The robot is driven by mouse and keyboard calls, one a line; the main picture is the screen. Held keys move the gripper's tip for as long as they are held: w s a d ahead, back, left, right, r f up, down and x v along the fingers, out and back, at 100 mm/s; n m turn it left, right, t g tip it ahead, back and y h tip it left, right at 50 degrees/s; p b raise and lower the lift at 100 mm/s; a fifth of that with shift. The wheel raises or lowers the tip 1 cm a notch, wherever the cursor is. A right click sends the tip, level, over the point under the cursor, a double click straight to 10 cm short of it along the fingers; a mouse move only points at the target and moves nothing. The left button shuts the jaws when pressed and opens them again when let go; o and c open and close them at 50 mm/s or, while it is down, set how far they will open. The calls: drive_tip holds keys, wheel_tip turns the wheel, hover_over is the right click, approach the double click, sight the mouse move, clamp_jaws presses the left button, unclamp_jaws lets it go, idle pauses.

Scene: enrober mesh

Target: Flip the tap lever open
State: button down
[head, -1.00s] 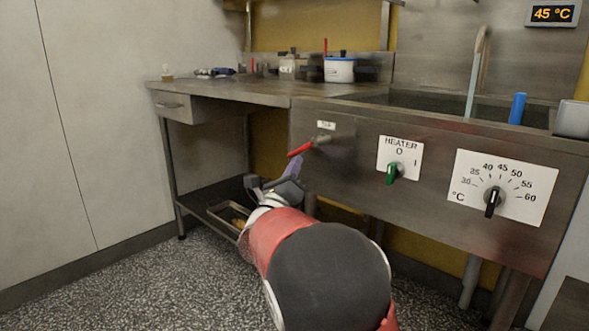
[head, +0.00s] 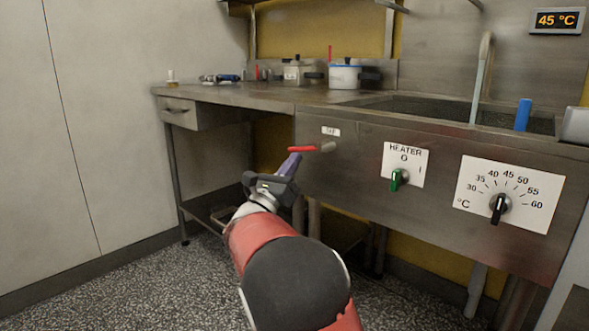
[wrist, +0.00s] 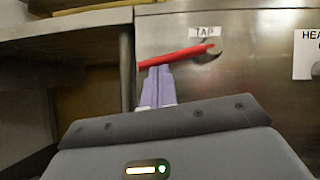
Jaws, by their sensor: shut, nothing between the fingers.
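The red tap lever (head: 303,149) sits on the steel front panel, below the TAP label (head: 331,131). In the head view it lies nearly level, its free end to the left of its pivot. In the wrist view the lever (wrist: 178,56) slopes down to the left. My gripper (head: 294,158) is shut and empty, its purple fingers pointing up at the lever's underside near the free end. In the wrist view the fingertips (wrist: 157,69) meet the lever's lower edge; they look to touch it, but contact is not certain.
Right of the lever are the green heater knob (head: 399,179) and the black temperature dial (head: 499,208). The display (head: 556,20) reads 45 °C. The counter (head: 270,95) overhangs on the left, with a drawer (head: 177,111) under it. The panel around the lever is clear.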

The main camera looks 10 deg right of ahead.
drive_tip(key=shift+w+a+r+m+g+h, duration=0.15)
drive_tip(key=shift+r+m+g+h, duration=0.25)
drive_tip(key=shift+m, duration=0.55)
drive_tip(key=shift+w+a+r+m+g+h, duration=0.1)
drive_tip(key=shift+r+m+g+h, duration=0.15)
drive_tip(key=shift+m+g+h, duration=0.5)
drive_tip(key=shift+m+p, duration=0.3)
drive_tip(key=shift+m, duration=0.2)
